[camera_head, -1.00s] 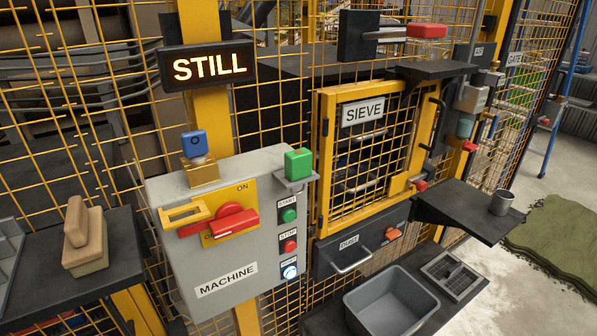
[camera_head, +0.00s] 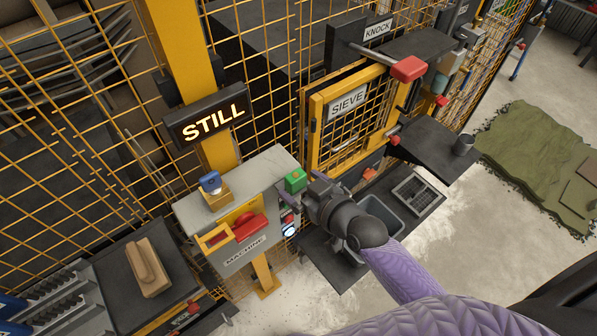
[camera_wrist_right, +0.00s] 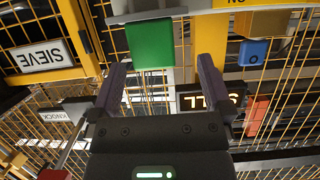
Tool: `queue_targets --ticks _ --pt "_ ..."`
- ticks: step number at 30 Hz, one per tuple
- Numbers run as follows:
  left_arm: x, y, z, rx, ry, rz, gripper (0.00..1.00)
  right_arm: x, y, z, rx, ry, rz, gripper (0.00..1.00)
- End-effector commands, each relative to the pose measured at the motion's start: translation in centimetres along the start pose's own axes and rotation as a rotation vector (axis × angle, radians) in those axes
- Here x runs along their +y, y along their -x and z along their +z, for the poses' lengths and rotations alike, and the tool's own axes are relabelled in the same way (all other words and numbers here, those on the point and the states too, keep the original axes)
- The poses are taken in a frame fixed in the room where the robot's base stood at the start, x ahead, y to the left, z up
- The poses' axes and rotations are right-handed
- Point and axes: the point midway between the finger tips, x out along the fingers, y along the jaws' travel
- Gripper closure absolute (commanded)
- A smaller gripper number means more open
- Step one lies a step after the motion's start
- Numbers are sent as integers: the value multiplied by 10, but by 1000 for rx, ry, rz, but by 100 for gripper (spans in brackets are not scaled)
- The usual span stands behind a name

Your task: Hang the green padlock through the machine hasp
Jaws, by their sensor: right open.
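The green padlock (camera_head: 296,179) is at the right end of the grey machine box's top. It shows as a green block in the right wrist view (camera_wrist_right: 151,44). My right gripper (camera_head: 309,190) is just to its right in the head view, open. In the wrist view its two fingers (camera_wrist_right: 161,76) are spread, with the green block ahead between and beyond the tips; I see no grip on it. The yellow machine hasp (camera_head: 216,237) sticks out at the left of the red switch handle (camera_head: 250,228); nothing visible hangs in it. My left gripper is out of view.
A blue padlock (camera_head: 211,182) sits on a brass-coloured block on the box's top. The STILL sign (camera_head: 212,117) hangs above. The SIEVE door (camera_head: 345,115) is to the right, a grey tub (camera_head: 378,212) is behind my right gripper, and a wooden block (camera_head: 148,267) lies at left.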

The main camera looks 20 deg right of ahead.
Motion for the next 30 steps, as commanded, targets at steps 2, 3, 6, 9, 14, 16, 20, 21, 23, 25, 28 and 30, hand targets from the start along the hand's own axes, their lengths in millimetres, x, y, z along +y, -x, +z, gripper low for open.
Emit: queue_targets --ticks 2,3,6,9,14,16,20,21,23,25,28,30 --pt "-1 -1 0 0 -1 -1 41 3 -15 -1 1 0 0 0" --pt "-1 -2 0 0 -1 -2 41 5 -24 -1 1 1 0 0" --pt "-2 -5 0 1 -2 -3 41 6 -43 0 0 -1 0 0" --pt "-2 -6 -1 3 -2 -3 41 6 -52 0 -1 0 1 0" --pt "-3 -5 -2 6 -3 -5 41 6 -53 -1 -2 0 0 0" --pt "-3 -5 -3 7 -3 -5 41 6 -52 -1 -2 0 1 6" --pt "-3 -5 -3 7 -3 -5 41 6 -52 -1 -2 0 1 34" --pt "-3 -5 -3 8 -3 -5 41 6 -52 -1 -2 0 1 42" --pt "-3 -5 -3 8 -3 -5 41 6 -52 -1 -2 0 1 55" --pt "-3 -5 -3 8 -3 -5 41 6 -52 -1 -2 0 1 70" --pt "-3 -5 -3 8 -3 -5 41 6 -52 -1 -2 0 1 91" --pt "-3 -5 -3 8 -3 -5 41 6 -52 -1 -1 0 1 100"
